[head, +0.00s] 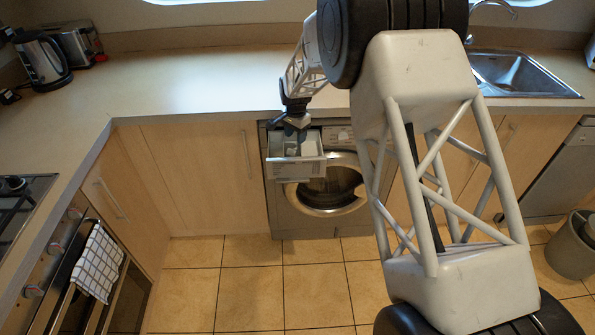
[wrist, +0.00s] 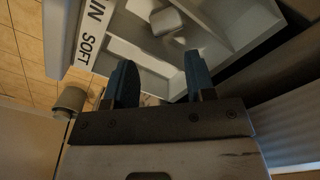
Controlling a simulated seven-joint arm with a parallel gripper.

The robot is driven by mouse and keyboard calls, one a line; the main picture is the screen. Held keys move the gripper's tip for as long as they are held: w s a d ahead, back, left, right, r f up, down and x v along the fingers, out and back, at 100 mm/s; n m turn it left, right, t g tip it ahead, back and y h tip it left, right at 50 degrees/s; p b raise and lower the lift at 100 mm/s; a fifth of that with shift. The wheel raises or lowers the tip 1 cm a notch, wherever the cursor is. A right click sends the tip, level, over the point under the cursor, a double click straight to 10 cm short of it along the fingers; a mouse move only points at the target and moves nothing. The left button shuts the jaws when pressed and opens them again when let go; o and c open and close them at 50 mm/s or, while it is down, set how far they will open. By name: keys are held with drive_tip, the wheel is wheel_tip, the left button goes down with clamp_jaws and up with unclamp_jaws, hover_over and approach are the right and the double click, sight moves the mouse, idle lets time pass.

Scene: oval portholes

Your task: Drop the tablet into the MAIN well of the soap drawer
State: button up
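The pale soap drawer (head: 297,169) is pulled out of the washing machine's top left. In the wrist view the drawer's front edge (wrist: 83,40) carries lettering that reads "IN", cut off by the frame, and "SOFT". A small white block (wrist: 166,20), which looks like the tablet, lies inside the drawer, seemingly in the well on the "IN" side; the exact well is hard to tell. My gripper (wrist: 161,80) is open, with its two blue fingers apart and nothing between them. In the head view my gripper (head: 296,130) is just over the drawer's back part.
The washing machine (head: 318,222) has a round door below the drawer. The worktop edge (head: 215,112) runs close above and behind my gripper. A kettle (head: 42,62) stands far left, a sink (head: 515,75) is at the right. The tiled floor in front is clear.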

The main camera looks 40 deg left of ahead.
drive_tip(key=shift+o, duration=0.4)
drive_tip(key=shift+r, duration=0.15)
wheel_tip(320, 180, up, 8)
drive_tip(key=shift+f, duration=0.2)
idle(1.0)
